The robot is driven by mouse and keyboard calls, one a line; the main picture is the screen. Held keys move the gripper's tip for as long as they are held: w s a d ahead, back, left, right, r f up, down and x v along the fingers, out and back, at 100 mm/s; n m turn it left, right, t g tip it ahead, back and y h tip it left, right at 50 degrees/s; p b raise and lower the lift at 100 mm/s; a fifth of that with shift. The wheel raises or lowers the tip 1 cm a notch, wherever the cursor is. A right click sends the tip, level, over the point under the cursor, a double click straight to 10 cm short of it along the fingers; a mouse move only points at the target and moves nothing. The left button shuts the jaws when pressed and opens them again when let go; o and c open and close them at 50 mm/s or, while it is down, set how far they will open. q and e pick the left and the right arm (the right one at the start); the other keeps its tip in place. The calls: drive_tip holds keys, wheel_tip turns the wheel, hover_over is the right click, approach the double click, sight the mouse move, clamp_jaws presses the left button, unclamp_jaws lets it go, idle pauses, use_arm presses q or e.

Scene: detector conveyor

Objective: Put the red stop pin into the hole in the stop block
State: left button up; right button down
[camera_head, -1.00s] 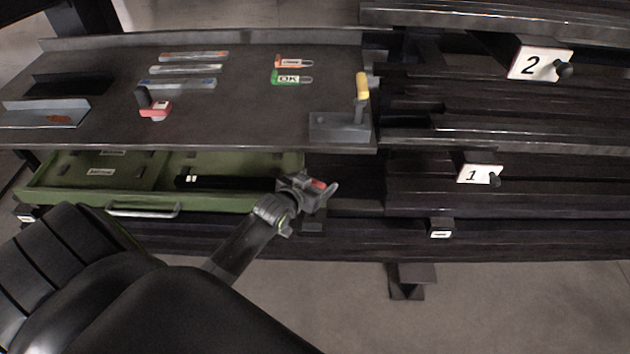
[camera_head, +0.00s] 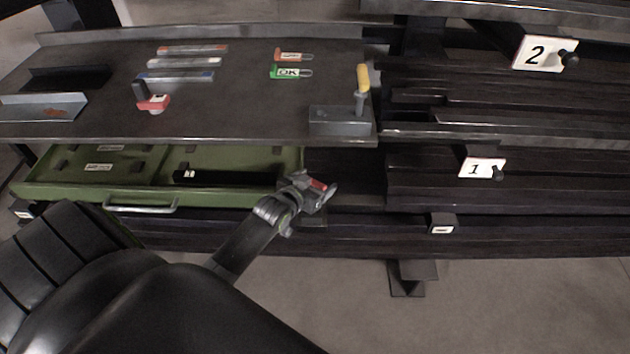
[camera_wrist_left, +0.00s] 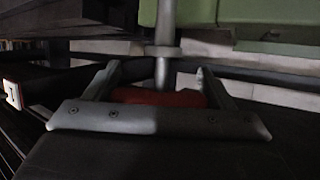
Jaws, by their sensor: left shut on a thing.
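The red stop pin shows as a red handle (camera_wrist_left: 160,97) between the two fingers of my left gripper (camera_wrist_left: 158,88), with a grey metal shaft and collar (camera_wrist_left: 164,50) extending away from it in the left wrist view. In the head view my left gripper (camera_head: 322,195) is shut on it, just right of the open green drawer and below the table's front edge; a bit of the red handle (camera_head: 317,184) shows there. I cannot tell for sure which block is the stop block, and no hole is visible. My right gripper is not in view.
A grey block (camera_head: 335,126) with a yellow-handled tool (camera_head: 363,80) stands at the table's front right corner. The green drawer (camera_head: 235,160) is open under the table. Number plates 2 (camera_head: 534,53) and 1 (camera_head: 476,168) sit on the dark rails. A small labelled block (camera_head: 441,226) is lower.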

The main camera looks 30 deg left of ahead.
use_arm(q)
drive_tip(key=shift+f+b, duration=0.55)
drive_tip(key=shift+f, duration=0.3)
drive_tip(key=o, duration=1.9)
drive_tip(key=shift+f, duration=0.1)
drive_tip(key=p+v, duration=0.1)
drive_tip(key=v, duration=1.6)
drive_tip(key=shift+s+d+r, duration=0.1)
drive_tip(key=shift+s+r, duration=0.1)
